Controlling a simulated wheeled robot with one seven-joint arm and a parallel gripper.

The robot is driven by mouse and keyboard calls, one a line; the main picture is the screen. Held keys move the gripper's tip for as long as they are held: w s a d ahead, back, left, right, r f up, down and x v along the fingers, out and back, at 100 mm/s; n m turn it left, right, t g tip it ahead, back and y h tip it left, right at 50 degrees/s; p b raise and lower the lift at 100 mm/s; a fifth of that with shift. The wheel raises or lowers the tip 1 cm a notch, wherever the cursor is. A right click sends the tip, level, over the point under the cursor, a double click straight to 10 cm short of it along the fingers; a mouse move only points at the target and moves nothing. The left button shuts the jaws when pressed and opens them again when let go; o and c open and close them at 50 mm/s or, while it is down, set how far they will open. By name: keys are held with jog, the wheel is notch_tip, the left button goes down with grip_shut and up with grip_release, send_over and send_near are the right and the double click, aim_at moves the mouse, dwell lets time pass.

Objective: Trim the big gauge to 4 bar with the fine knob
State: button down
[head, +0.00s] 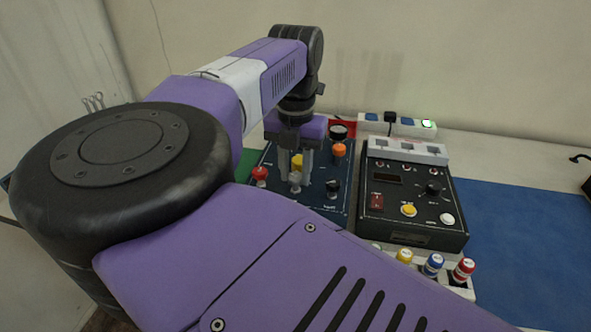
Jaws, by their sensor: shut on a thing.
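The dark blue trainer panel (322,199) lies on the bench under my gripper, in the head view. My gripper (295,178) points down, its two fingers on either side of a small grey knob (295,183) on the panel, and is shut on it. Which knob is the fine knob cannot be read from the labels. A yellow knob (297,161) shows just behind, between the fingers. A red knob (260,174) is to the left, an orange knob (339,150) and a black knob (332,187) to the right. No big gauge face or needle can be made out; my arm hides part of the panel.
A black control box (412,231) with a yellow button and a white button stands right of the panel. Several coloured-cap bottles (433,264) sit in front of it. A power strip (397,126) with a green light is behind. A blue mat (522,245) at right is clear.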

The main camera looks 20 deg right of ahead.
aim_at(296, 176)
jog(key=shift+n, duration=0.5)
jog(key=c, duration=1)
grip_release()
jog(key=shift+c, duration=0.2)
notch_tip(296, 176, up, 8)
jog(key=shift+f, duration=0.1)
